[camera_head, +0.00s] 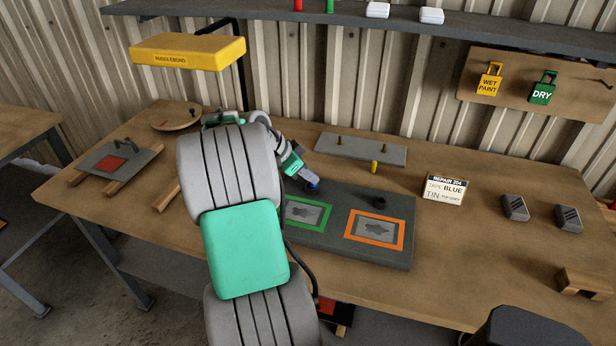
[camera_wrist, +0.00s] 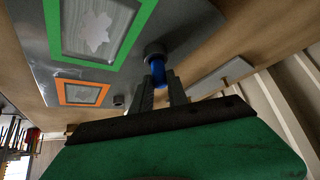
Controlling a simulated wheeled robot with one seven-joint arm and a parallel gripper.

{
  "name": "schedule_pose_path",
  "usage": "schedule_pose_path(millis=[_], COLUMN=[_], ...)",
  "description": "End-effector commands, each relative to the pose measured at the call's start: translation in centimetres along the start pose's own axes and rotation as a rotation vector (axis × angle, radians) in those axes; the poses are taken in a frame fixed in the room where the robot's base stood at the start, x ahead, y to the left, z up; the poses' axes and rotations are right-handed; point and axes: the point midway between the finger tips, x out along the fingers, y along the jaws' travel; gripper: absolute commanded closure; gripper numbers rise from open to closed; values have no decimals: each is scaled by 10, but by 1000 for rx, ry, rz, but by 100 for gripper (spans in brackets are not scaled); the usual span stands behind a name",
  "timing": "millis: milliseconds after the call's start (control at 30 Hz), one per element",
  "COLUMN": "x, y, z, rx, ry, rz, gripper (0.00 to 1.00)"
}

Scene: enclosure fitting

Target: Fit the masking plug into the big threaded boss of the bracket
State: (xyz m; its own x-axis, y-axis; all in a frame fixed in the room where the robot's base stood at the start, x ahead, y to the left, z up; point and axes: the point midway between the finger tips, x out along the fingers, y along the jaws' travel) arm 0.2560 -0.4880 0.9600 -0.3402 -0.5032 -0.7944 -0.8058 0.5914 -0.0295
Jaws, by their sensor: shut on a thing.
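My gripper (camera_head: 307,182) is shut on the blue masking plug (camera_wrist: 158,73), which also shows as a small blue spot in the head view (camera_head: 313,184). The bracket (camera_head: 395,258) is a dark grey plate with a green-framed and an orange-framed window. In the wrist view the plug's end meets or overlaps a dark round boss (camera_wrist: 155,49) by the green frame; I cannot tell whether it is inside. A second dark boss (camera_head: 379,202) stands by the orange frame and looks smaller in the wrist view (camera_wrist: 119,100). My arm hides part of the bracket's left side.
A grey plate with two pegs (camera_head: 388,156) lies behind the bracket, with a yellow cylinder (camera_head: 374,166) in front. A lettered card (camera_head: 444,189) and two grey blocks (camera_head: 515,208) stand right. A yellow lamp (camera_head: 188,52) overhangs the left. The front right bench is mostly clear.

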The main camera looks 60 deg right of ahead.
Motion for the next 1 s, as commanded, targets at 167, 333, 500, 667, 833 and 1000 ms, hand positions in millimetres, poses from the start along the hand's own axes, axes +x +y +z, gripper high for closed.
schedule_pose_path(millis=[167, 333, 500, 667, 833, 1000], x=[13, 12, 10, 6, -20, -65], y=[8, 7, 6, 5, 2, 1], z=[15, 13, 11, 10, 10, 9], rx=[-28, -24, -21, -19, -19, -19], ry=[-17, -14, -12, -11, -10, -10], rz=[27, 24, 21, 18, 12, 11], gripper=[76, 62, 60, 60, 60, 60])
